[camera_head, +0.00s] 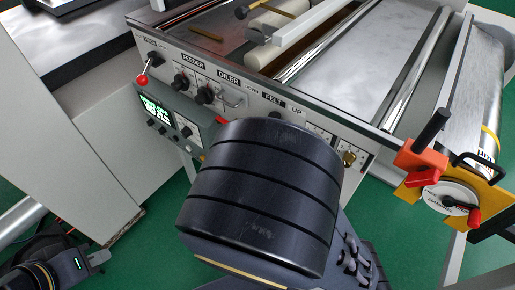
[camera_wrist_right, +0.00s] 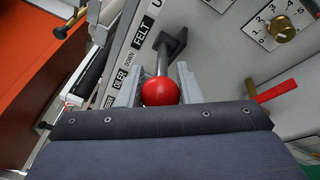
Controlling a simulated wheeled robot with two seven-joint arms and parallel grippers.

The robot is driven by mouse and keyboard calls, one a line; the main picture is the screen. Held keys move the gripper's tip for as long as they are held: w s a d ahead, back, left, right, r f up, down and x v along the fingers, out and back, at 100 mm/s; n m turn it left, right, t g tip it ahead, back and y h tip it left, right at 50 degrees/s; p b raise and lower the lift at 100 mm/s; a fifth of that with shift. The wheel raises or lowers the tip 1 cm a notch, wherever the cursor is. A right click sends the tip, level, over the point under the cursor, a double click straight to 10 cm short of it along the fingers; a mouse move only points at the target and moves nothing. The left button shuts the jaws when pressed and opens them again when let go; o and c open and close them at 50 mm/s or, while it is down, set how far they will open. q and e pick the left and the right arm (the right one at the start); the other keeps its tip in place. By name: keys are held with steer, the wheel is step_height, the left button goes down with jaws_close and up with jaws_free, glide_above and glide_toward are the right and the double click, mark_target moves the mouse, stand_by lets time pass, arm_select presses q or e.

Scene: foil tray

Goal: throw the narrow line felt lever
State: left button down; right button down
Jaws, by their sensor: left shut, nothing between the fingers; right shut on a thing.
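The felt lever shows in the right wrist view, with a red ball knob (camera_wrist_right: 160,92), a grey shaft and a dark base beside the FELT label (camera_wrist_right: 144,34). DOWN and UP labels flank that label; I cannot tell firmly which way the lever is thrown. My right gripper (camera_wrist_right: 160,88) is shut on the red knob, one finger on each side. In the head view my right arm hides this gripper and the knob; the FELT label (camera_head: 271,100) shows above the arm. My left gripper (camera_head: 100,257) is shut and empty at the lower left, far from the panel.
A brass numbered dial (camera_wrist_right: 281,28) and a red handle (camera_wrist_right: 275,91) are near the right gripper. A control box with a green screen (camera_head: 155,108) sits under the panel. A red-knobbed lever (camera_head: 142,79) stands at the panel's left. An orange-handled unit (camera_head: 422,160) is at right.

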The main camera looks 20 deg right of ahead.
steer(key=shift+s+d+f, duration=0.1)
steer(key=shift+d, duration=0.2)
steer(key=c, duration=1.5)
jaws_free()
steer(key=o, duration=0.5)
steer(key=shift+d, duration=0.15)
steer(key=shift+a, duration=0.2)
steer(key=shift+s+a, duration=0.1)
steer(key=shift+a, duration=0.1)
steer(key=b+v, duration=0.1)
steer(key=v, duration=0.6)
steer(key=shift+s, duration=0.15)
steer(key=shift+d, duration=0.1)
